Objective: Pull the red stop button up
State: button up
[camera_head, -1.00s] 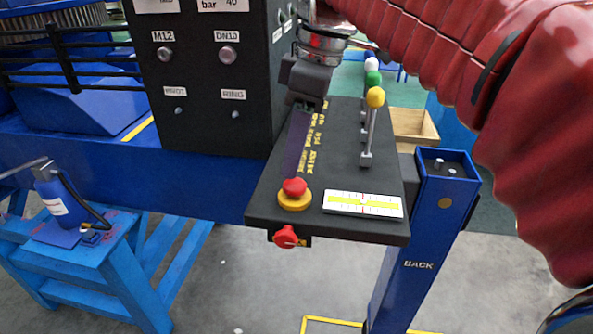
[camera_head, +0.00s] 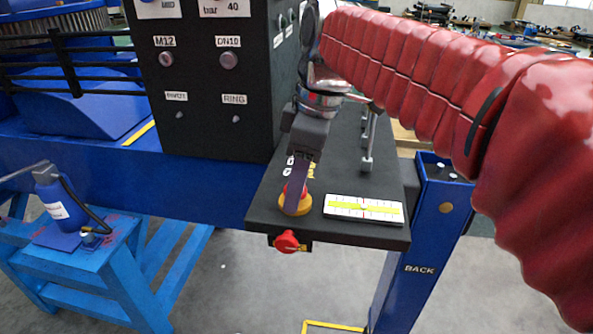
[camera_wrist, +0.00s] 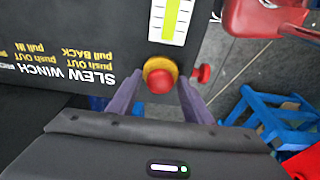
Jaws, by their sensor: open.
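The red stop button (camera_wrist: 159,82) is a round red cap on a yellow collar (camera_wrist: 152,66). It stands on the black panel (camera_head: 265,215) near its front edge. In the head view the yellow collar shows at the panel's front, and my gripper (camera_head: 297,200) covers most of the red cap. In the wrist view my gripper (camera_wrist: 158,92) is open, with one purple finger on each side of the button. I see a gap between the cap and both fingers. Nothing is held.
A red rotary knob (camera_head: 287,241) sits on the panel's front face, just below the button. A white and yellow scale plate (camera_head: 363,209) lies to the right. A lever (camera_head: 367,150) stands behind it. The tall black box (camera_head: 205,90) rises at the left.

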jog(key=c, duration=0.5)
jog(key=shift+o, duration=0.2)
jog(key=shift+r, duration=0.15)
jog(key=shift+c, duration=0.2)
jog(key=shift+r, duration=0.1)
jog(key=c, duration=0.3)
jog(key=shift+r, duration=0.5)
jog(key=o, duration=0.9)
jog(key=shift+r, duration=0.15)
